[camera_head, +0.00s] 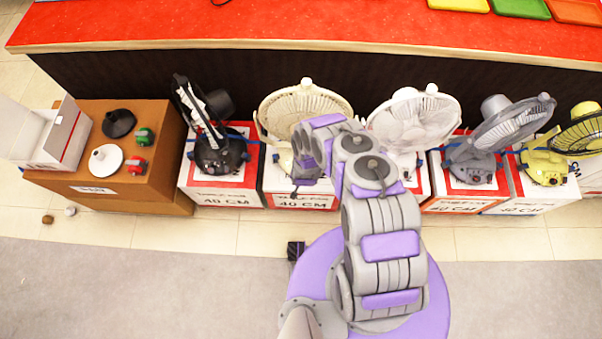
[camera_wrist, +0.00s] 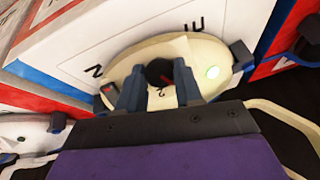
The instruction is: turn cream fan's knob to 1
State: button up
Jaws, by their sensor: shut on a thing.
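The cream fan (camera_head: 278,112) stands on a red and white box behind my arm, second from the left in the row. Its cream base (camera_wrist: 205,50) shows in the wrist view with a round black knob (camera_wrist: 158,71) and a lit green spot. My gripper (camera_wrist: 159,67) has one finger on each side of the knob and is shut on it. A dark mark like a 2 shows on the base between the fingers; no 1 can be made out. In the head view my gripper (camera_head: 303,178) is in front of the fan's base and partly hides it.
A black fan (camera_head: 215,150) stands to the left; white (camera_head: 415,118), grey (camera_head: 480,150) and yellow (camera_head: 545,165) fans stand to the right. A brown box (camera_head: 165,150) with small items is at far left. A red counter (camera_head: 300,22) runs behind.

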jog(key=shift+m+y, duration=0.3)
jog(key=shift+m, duration=0.6)
jog(key=o, duration=1)
jog(key=shift+o, duration=0.2)
jog(key=p+v, duration=0.6)
jog(key=v, duration=1.1)
jog(key=shift+s+p, duration=0.2)
jog(key=shift+p, duration=0.2)
